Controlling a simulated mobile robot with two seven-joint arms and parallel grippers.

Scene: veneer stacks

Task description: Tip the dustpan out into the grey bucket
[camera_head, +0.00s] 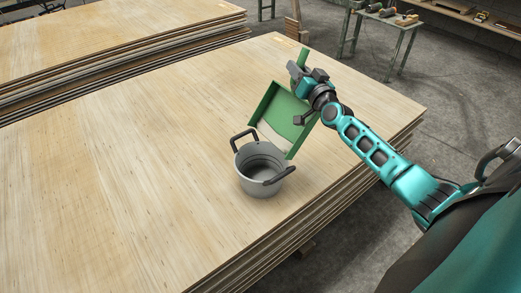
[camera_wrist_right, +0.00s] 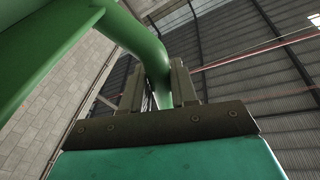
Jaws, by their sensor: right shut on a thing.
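The green dustpan (camera_head: 282,114) is held tilted above and to the right of the grey bucket (camera_head: 261,181), its lower edge near the bucket's rim. A pale patch shows on the pan near that edge; I cannot tell if it is debris. The bucket stands upright with two dark handles, and its inside looks empty where visible. My right gripper (camera_head: 302,72) is shut on the dustpan's green handle, which also shows between the fingers in the right wrist view (camera_wrist_right: 152,50). My left gripper is not in view.
The bucket stands on a stack of veneer sheets (camera_head: 130,150), near its right edge. Another stack (camera_head: 110,35) lies behind to the left. A workbench with tools (camera_head: 388,18) stands at the back right. The sheet left of the bucket is clear.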

